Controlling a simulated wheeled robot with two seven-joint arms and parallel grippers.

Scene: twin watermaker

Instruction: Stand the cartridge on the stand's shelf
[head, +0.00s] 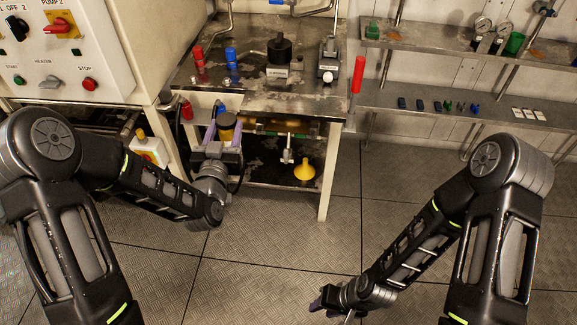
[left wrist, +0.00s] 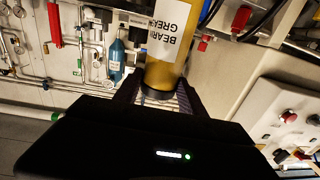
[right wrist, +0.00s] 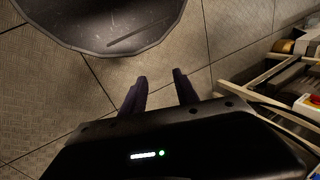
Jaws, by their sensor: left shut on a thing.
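The cartridge (head: 228,124) is a yellow-brown cylinder with a dark end. It also shows in the left wrist view (left wrist: 166,75), with a white label reading "BEARI… GREA…". My left gripper (head: 222,138) is shut on it, in front of the left side of the metal stand (head: 322,185). The stand has a worn top and a dark lower shelf (head: 265,178). The gripper and cartridge cover part of the stand's left side. My right gripper (right wrist: 160,76) is open and empty, low over the floor; it also shows in the head view (head: 330,302).
A yellow funnel (head: 304,172) is on the lower shelf. Red and blue bottles, a black-knobbed device (head: 279,50) and a grey valve device (head: 329,62) occupy the top. A control cabinet (head: 110,50) stands left. Wall shelves (head: 450,108) hold small parts at right. The floor in front is clear.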

